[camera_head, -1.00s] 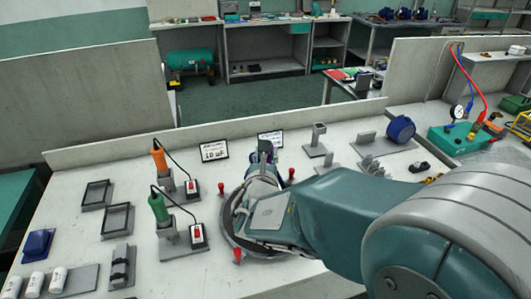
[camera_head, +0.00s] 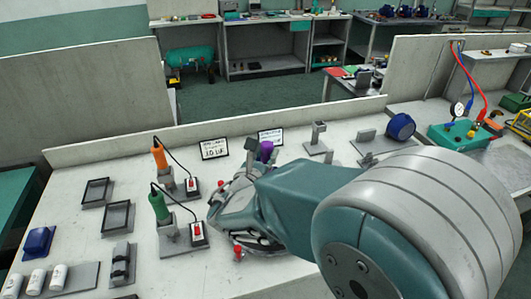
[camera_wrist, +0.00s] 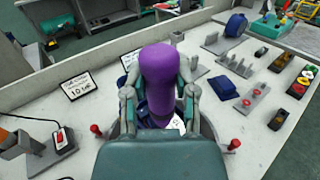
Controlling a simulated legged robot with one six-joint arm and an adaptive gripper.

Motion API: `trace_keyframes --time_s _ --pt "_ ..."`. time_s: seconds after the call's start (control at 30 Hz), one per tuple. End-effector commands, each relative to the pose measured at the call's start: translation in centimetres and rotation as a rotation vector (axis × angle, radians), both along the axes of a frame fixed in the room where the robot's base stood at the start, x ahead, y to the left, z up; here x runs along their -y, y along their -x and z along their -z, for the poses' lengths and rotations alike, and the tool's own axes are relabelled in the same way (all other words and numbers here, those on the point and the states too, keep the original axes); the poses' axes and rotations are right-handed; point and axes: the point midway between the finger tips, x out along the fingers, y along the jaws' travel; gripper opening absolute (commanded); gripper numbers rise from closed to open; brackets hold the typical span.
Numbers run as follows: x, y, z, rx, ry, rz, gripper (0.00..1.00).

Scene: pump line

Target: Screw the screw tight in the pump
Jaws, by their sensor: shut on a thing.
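My gripper (camera_wrist: 160,82) is shut on a purple, rounded, upright handle (camera_wrist: 162,70), which looks like a screwdriver's. Its purple top also shows in the head view (camera_head: 266,147), beside my gripper near the board at the back of the bench. The handle's lower end is hidden by my gripper. Below is a round grey fixture (camera_wrist: 208,130) with red knobs (camera_wrist: 233,144) around it, mostly covered by my arm. I cannot make out the pump or the screw in either view.
On the left stand an orange-handled tool (camera_head: 159,156) and a green-handled tool (camera_head: 159,206) in grey holders, with cables and red switches. Two signs (camera_head: 214,149) stand at the back. A blue cylinder (camera_head: 400,126) and a green gauge box (camera_head: 458,135) are to the right.

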Motion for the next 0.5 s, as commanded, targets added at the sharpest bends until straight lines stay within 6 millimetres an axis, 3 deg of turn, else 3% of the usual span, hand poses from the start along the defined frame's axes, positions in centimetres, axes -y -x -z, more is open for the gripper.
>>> trace_keyframes --time_s 0.2,0.5 --pt "-0.02 0.00 0.03 0.000 0.001 0.135 0.00" --pt "0.09 0.00 0.00 0.000 0.000 0.150 0.00"
